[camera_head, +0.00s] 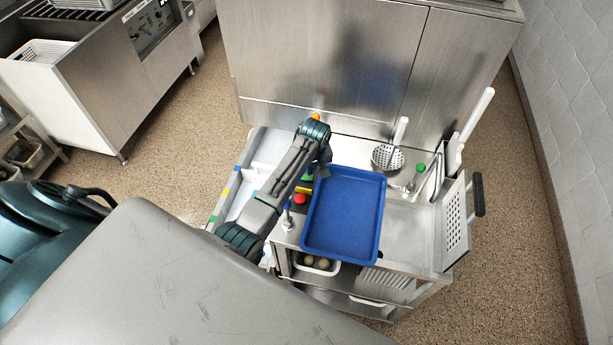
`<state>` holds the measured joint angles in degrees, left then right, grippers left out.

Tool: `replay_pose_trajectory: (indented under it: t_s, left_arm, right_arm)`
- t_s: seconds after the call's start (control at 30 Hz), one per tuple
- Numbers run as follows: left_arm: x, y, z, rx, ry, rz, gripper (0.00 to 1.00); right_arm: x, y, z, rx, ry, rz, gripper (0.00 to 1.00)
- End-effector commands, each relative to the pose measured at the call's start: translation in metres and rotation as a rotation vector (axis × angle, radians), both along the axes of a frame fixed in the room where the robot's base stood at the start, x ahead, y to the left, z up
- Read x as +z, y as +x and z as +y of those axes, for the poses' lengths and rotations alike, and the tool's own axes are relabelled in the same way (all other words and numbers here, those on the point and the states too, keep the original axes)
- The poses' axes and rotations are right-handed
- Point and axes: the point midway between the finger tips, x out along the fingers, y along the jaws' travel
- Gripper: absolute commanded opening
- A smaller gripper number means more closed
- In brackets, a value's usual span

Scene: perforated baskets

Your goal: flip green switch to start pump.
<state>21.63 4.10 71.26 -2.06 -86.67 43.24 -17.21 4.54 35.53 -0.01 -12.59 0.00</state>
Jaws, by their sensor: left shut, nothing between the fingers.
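A small green piece (307,178), which looks like the green switch, shows partly from behind my left arm on the cart, left of the blue tray. A red button (299,199) and a yellow strip (303,190) sit just below it. My left gripper (324,171) is shut and empty, pointing down by the tray's upper left corner, slightly right of the green piece. Whether it touches anything is hard to tell. My arm hides part of the panel, and the switch's position cannot be made out. My right gripper is not in view.
A blue tray (345,212) lies on the steel cart right beside the buttons. A skimmer (387,157), a green-topped tap (420,168) and a perforated basket (455,228) are to the right. A steel cabinet (320,60) stands behind. A white bin (317,264) sits below.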

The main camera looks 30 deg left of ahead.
Motion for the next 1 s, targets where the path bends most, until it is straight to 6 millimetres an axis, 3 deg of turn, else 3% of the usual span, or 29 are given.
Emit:
replay_pose_trajectory:
  t_s: [1.0]
  left_arm:
    - [-0.0099,0.0001,0.0000,0.000,0.000,0.000,0.00]
  right_arm:
    - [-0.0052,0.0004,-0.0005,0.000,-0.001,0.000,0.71]
